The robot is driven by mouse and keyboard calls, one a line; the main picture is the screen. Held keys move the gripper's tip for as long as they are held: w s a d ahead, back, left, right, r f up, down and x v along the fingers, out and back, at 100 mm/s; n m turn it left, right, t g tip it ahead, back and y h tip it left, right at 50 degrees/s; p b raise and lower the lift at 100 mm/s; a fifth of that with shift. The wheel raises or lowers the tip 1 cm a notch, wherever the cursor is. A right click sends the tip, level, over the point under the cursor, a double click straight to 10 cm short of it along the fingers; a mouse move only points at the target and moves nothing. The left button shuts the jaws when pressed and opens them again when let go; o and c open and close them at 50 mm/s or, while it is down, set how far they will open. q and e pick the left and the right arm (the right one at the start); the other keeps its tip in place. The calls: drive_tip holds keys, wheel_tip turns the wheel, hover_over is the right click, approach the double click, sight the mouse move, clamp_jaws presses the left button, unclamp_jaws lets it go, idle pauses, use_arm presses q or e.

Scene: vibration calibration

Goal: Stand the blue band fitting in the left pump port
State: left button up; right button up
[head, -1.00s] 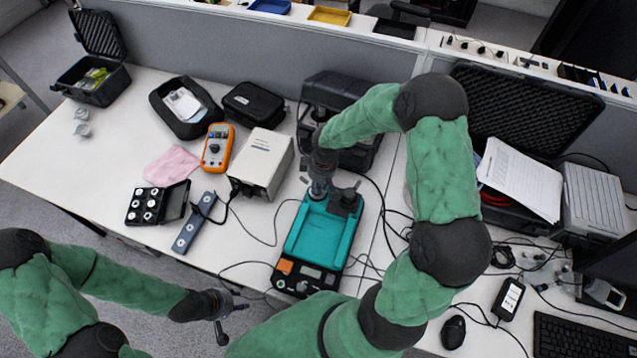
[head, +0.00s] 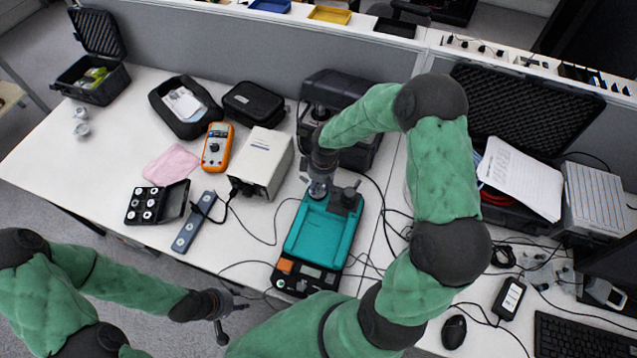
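The teal pump (head: 322,238) stands near the middle of the desk, with an orange panel and a small display at its front. At its back edge are dark port parts; a dark knob-like part (head: 347,198) shows at the back right. My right gripper (head: 318,190) points down at the pump's back left corner, where the left port seems to be. Its fingertips are small and partly hidden, so I cannot tell what is between them. No blue band can be made out. My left gripper (head: 222,327) hangs off the desk's front edge, its fingers too small to judge.
A light box (head: 262,163) stands left of the pump, beside an orange multimeter (head: 217,147). A small case of round parts (head: 145,205) and a grey bar (head: 193,222) lie further left. Cables run around the pump. A black case (head: 338,100) stands behind.

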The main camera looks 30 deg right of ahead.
idle(0.3)
wheel_tip(320, 180, up, 12)
drive_tip(key=s, duration=0.1)
drive_tip(key=shift+d, duration=0.3)
drive_tip(key=shift+s, duration=0.1)
